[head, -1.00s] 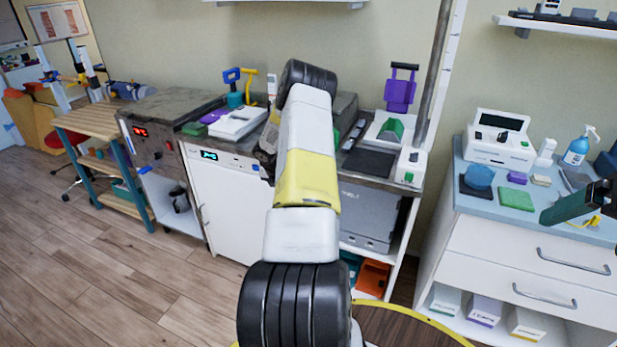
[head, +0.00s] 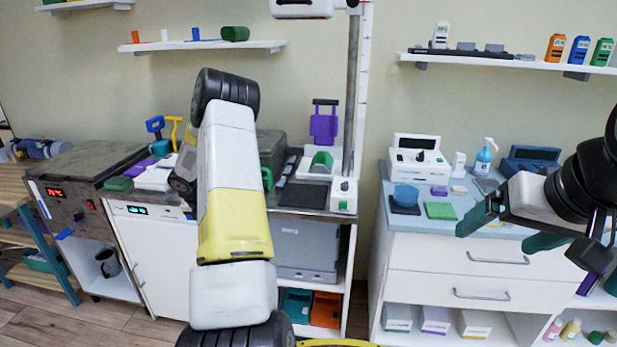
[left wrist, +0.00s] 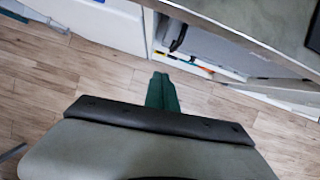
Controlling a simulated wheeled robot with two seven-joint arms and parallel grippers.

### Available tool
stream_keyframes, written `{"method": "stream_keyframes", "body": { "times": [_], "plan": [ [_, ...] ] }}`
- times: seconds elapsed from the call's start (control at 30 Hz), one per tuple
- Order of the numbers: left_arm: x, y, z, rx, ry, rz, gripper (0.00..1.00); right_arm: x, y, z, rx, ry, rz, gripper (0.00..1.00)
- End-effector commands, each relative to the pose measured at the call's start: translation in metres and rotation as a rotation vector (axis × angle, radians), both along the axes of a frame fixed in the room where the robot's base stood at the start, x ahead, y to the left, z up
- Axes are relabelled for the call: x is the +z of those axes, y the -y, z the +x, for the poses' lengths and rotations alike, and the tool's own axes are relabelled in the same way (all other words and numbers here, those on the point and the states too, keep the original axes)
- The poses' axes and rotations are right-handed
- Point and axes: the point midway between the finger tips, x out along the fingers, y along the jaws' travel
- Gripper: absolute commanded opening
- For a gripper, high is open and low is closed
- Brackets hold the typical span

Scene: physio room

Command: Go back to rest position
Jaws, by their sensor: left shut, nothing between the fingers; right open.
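My right gripper (head: 512,230) is at the right of the head view, in front of the white drawer cabinet (head: 455,256). Its two green fingers are spread apart with nothing between them. My left arm rises through the middle-left of the head view, and its fingers are hidden there. In the left wrist view my left gripper (left wrist: 162,92) shows as green fingers shut together and empty. They are above the wooden floor (left wrist: 90,75), short of the counter edge.
A counter with a hot unit (head: 75,200) and a white cabinet (head: 155,260) stands behind my left arm. Shelves (head: 510,60) hang above.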

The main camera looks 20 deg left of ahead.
Motion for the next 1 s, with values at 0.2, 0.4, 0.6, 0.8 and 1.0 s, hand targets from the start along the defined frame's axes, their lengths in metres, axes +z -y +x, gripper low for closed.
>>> {"method": "stream_keyframes", "body": {
  "times": [0.2,0.4,0.6,0.8,1.0],
  "plan": [
    [0.028,0.006,0.02,0.095,0.087,-0.009,0.0,0.0,0.0,0.0,0.0,0.0,0.0,0.88],
    [0.142,0.038,0.068,0.535,0.42,-0.143,0.0,0.0,0.0,0.0,0.0,0.0,0.0,0.88],
    [0.249,0.093,0.061,1.061,0.672,-0.449,0.0,0.0,0.0,0.0,0.0,0.0,0.0,0.88],
    [0.309,0.175,0.008,1.552,0.708,-0.828,0.0,0.0,0.0,0.0,0.0,0.0,0.0,0.88],
    [0.329,0.28,-0.074,2.001,0.507,-1.162,0.0,0.0,0.0,0.0,0.0,0.0,0.0,0.88]
  ]
}}
